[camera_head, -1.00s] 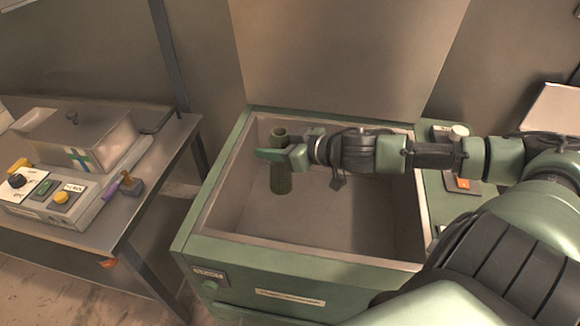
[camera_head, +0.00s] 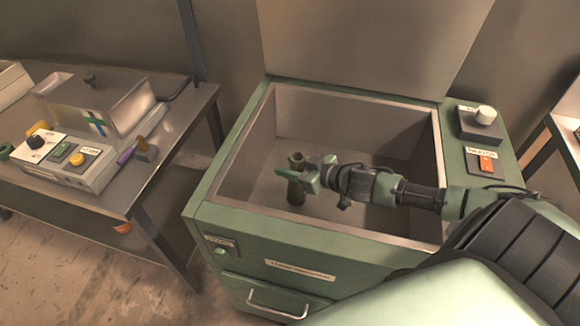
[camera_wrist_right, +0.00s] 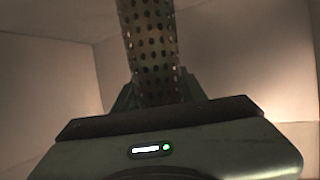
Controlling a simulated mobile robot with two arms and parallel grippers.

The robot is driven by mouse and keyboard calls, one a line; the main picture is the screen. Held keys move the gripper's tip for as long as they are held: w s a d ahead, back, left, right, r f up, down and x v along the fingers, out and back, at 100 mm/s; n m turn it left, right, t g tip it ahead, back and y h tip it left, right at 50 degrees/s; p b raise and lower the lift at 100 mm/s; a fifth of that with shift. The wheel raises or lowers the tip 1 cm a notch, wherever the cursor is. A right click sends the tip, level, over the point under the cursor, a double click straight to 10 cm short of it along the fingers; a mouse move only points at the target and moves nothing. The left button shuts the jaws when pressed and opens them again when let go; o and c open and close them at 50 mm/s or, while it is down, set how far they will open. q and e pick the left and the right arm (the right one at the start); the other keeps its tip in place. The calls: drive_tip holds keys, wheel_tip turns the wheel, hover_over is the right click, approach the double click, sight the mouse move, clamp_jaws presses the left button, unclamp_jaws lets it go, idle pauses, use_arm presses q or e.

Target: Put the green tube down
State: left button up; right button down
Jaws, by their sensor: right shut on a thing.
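The green tube (camera_head: 296,193) stands upright inside the open vacuum chamber (camera_head: 210,190) in the head view. My right gripper (camera_head: 296,175) is shut around the tube's upper part. In the right wrist view the tube (camera_wrist_right: 150,45) is perforated with rows of holes and sits between the fingers (camera_wrist_right: 160,92). The tube's lower end is low in the chamber; I cannot tell whether it touches the floor. My left gripper is not in view.
The chamber's walls surround the arm, and its lid (camera_head: 370,45) is raised behind. A knob box (camera_head: 482,122) and a switch (camera_head: 486,163) are on the right rim. A side table (camera_head: 150,175) with a metal box (camera_head: 100,103) stands left.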

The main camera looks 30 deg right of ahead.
drive_tip(key=c, duration=0.8)
unclamp_jaws()
drive_tip(key=shift+s+d+r, duration=0.15)
drive_tip(key=shift+s, duration=0.35)
drive_tip(key=p+v, duration=0.2)
drive_tip(key=v, duration=0.9)
drive_tip(key=shift+r, duration=0.15)
drive_tip(key=shift+w, duration=0.1)
